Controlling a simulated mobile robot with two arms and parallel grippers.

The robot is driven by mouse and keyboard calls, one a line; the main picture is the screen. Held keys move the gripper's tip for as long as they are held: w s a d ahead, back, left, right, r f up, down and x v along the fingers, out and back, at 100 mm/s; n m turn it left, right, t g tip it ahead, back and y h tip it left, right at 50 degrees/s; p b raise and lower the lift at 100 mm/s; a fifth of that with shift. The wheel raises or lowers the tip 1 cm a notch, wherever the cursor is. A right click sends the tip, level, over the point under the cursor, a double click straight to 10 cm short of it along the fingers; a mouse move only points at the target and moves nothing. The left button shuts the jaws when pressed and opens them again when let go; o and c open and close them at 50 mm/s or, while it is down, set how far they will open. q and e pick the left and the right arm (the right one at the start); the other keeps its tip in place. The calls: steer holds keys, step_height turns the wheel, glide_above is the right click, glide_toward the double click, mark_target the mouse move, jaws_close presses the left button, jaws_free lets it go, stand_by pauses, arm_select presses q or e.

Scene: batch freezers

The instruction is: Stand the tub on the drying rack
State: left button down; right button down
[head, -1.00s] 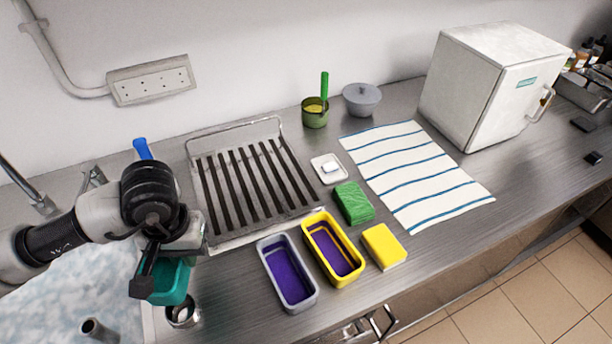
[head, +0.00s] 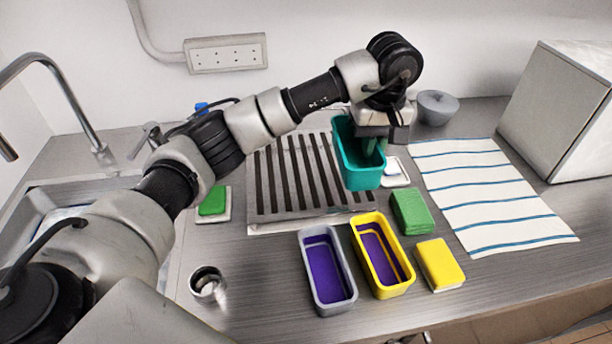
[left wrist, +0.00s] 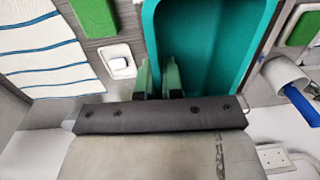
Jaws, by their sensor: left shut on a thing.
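The teal tub (head: 361,178) is open at the top, with its mouth facing up. It is over the right part of the drying rack (head: 262,224), a metal tray with dark slats, and seems to be held above it. My left gripper (head: 374,145) is shut on the tub's wall at its right side. In the left wrist view the two fingers (left wrist: 158,80) pinch the wall of the tub (left wrist: 212,45). The tub hides part of the rack, and the gap beneath the tub is hard to judge. My right gripper is not in view.
In front of the rack stand a grey tub (head: 312,283) and a yellow tub (head: 393,290). A green sponge (head: 412,211), yellow sponge (head: 440,265) and soap dish (head: 397,179) lie to the right, near a striped towel (head: 490,195). A metal cup (head: 207,284) stands front left.

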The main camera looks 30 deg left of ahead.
arm_select(q)
steer(key=a+f+p, duration=0.1)
steer(key=a+f, duration=0.1)
steer(key=a, duration=0.1)
steer(key=w+a+f+p, duration=0.1)
steer(key=a+f, duration=0.1)
steer(key=a, duration=0.2)
steer(key=w+a+f+p, duration=0.1)
steer(key=a+f, duration=0.1)
steer(key=a, duration=0.2)
steer(key=shift+f, duration=0.15)
step_height(320, 180, down, 4)
steer(key=shift+r+p, duration=0.15)
steer(key=shift+p, duration=0.7)
steer(key=shift+a+f, duration=0.1)
steer(key=shift+f, duration=0.15)
steer(key=shift+f, duration=0.1)
